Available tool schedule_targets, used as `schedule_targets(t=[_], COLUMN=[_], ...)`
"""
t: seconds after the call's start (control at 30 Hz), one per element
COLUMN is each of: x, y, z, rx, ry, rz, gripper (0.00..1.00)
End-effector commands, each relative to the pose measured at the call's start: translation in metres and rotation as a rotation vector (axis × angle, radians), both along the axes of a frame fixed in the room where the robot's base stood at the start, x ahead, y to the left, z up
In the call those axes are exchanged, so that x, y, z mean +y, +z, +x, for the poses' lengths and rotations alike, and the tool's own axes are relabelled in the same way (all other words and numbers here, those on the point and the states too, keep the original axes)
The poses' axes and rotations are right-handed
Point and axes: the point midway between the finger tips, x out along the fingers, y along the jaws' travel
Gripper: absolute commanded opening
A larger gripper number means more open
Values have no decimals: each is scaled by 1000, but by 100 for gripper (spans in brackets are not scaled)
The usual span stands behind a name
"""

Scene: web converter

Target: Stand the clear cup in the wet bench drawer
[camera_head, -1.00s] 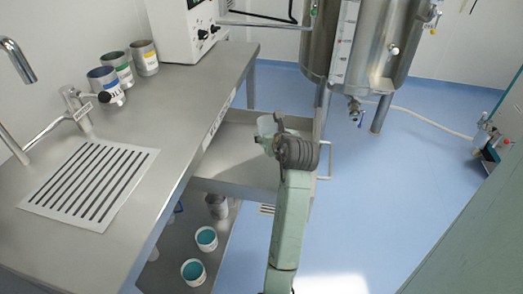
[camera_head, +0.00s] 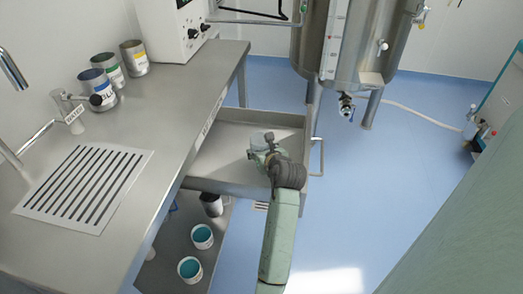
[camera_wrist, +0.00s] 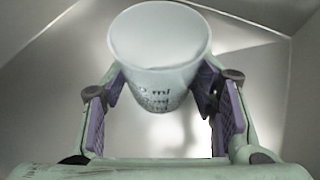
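The clear cup (camera_head: 261,140) is above or inside the open wet bench drawer (camera_head: 222,150), near its right part. In the wrist view the cup (camera_wrist: 158,60) has a wide pale mouth and dark ml markings, and tapers downward. My gripper (camera_head: 268,152) has its purple-padded fingers on both sides of the cup; in the wrist view the gripper (camera_wrist: 162,90) looks shut on it. The cup looks about upright. Whether its base touches the drawer floor cannot be told; my gripper hides part of it.
The steel bench (camera_head: 165,125) is at left, with a slotted grate (camera_head: 83,187) and several labelled tins. Teal-topped containers (camera_head: 202,236) stand on the shelf below. A steel tank (camera_head: 352,45) is behind the drawer. The drawer floor left of the cup is clear.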

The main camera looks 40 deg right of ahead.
Motion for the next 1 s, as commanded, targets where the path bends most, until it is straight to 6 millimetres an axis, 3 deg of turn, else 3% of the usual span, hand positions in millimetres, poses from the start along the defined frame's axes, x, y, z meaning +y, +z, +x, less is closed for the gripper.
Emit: schedule_targets(t=[0.27, 0.63, 1.0], x=[0, 0, 23], y=[1, 5, 36], z=[0, -2, -60], rx=[-1, -1, -3], ry=[0, 0, -2], rz=[0, -2, -4], gripper=[73, 73, 73])
